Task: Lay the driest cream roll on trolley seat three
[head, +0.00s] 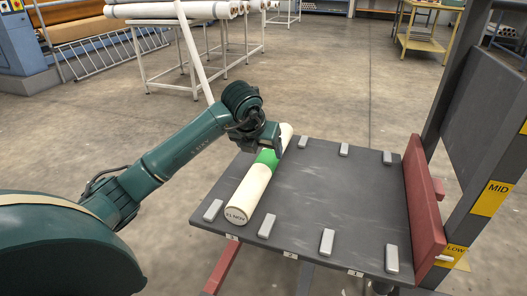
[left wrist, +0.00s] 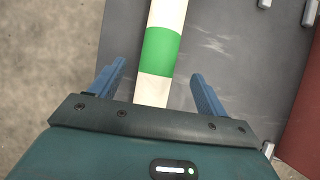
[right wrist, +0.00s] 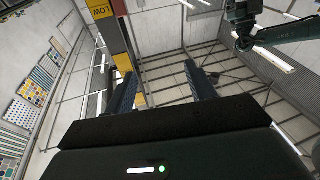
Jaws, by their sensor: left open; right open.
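A cream roll (head: 251,190) with a green band lies along the left side of the dark trolley deck (head: 310,200). Its near end sits between two grey pegs, above the small label 3. My left gripper (head: 268,140) is over the roll's far part, near the green band. In the left wrist view its blue fingers (left wrist: 158,72) are open, one on each side of the roll (left wrist: 155,90), with gaps beside it. My right gripper (right wrist: 160,78) is open and empty, away from the trolley.
Grey pegs (head: 327,242) line the trolley's near and far edges; labels 2 and 1 mark clear seats to the right. A red end plate (head: 424,205) and dark post with LOW and MID signs (head: 491,198) bound the right. A white rack (head: 175,22) holds more rolls behind.

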